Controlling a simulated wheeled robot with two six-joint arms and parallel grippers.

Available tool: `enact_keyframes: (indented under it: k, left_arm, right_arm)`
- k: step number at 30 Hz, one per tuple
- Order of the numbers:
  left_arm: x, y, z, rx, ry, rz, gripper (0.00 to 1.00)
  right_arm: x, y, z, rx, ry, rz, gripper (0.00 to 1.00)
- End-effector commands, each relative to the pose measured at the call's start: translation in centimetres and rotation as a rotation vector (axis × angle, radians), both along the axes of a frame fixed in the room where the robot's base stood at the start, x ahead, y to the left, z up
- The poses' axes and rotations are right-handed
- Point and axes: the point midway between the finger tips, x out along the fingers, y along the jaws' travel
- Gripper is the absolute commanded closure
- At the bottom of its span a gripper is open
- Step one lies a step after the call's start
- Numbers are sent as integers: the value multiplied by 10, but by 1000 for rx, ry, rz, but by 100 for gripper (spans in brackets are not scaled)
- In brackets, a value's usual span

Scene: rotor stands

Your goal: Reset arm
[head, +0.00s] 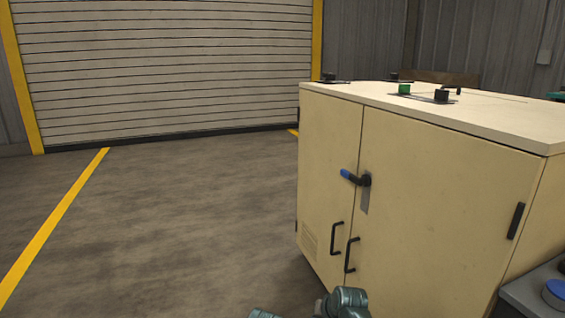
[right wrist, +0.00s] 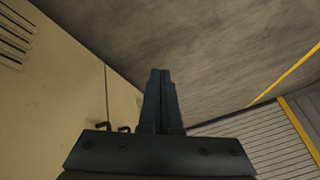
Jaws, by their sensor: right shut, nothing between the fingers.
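My right gripper (right wrist: 160,75) shows in the right wrist view with its two dark fingers pressed together and nothing between them. It is apart from the cream cabinet (right wrist: 60,85), which fills the left of that view, and bare floor lies beyond the fingertips. In the head view, only a teal part of my arm shows at the bottom edge; no gripper is visible there. My left gripper is in neither view.
The cream cabinet (head: 440,200) stands at right in the head view, with a blue-tipped lever handle (head: 355,178), black pull handles and small knobs on top. A grey surface with a blue round item (head: 556,290) is at lower right. Open floor (head: 180,220) lies left, before a roller door (head: 165,65).

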Motion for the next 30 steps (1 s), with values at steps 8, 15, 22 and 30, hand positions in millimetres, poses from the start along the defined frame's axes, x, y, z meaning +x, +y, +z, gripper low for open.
enact_keyframes:
  k: [8,15,22,30]
  left_arm:
    - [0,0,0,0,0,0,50]
    - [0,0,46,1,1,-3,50]
    - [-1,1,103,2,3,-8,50]
    - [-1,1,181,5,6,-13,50]
  right_arm:
    - [-101,-61,-33,-239,367,105,100]
    - [-129,-44,11,-314,456,195,100]
    - [-148,-5,68,-376,479,307,100]
    - [-179,42,147,-470,503,457,100]
